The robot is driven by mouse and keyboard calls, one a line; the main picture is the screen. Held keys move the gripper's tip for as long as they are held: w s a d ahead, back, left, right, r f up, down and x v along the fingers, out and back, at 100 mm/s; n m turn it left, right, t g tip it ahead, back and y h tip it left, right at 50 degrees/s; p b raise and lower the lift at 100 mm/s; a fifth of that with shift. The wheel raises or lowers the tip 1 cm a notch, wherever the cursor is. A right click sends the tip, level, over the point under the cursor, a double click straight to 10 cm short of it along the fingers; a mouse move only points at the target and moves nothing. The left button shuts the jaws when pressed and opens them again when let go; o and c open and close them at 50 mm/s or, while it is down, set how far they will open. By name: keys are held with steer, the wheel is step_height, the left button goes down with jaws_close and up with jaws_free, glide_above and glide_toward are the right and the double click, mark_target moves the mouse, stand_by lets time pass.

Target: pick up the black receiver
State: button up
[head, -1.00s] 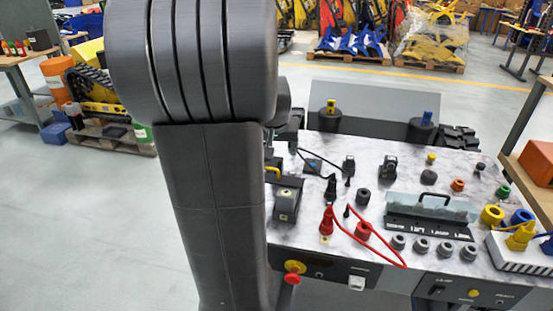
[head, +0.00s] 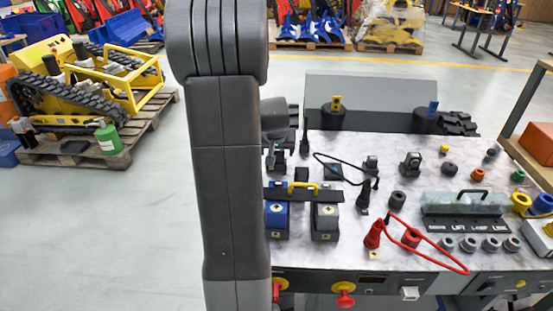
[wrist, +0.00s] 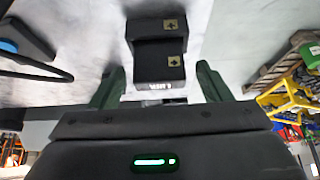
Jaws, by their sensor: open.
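A black block with gold cross-marked squares (wrist: 158,55), which looks like the black receiver, shows in the wrist view. My gripper (wrist: 158,84) is open, with one dark green finger on each side of the block's near end. No contact shows, and I cannot tell the height gap. In the head view my gripper (head: 291,150) hangs over the left part of the marbled table (head: 345,255), partly hidden by my arm. I cannot clearly make out the block there.
A blue box (head: 277,222) and a dark grey box (head: 325,223) stand at the table's front left. A red plug (head: 373,236) and black plug (head: 363,196) trail cords.

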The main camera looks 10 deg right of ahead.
steer(key=shift+c, duration=0.2)
steer(key=c, duration=1.1)
steer(key=shift+o, duration=0.2)
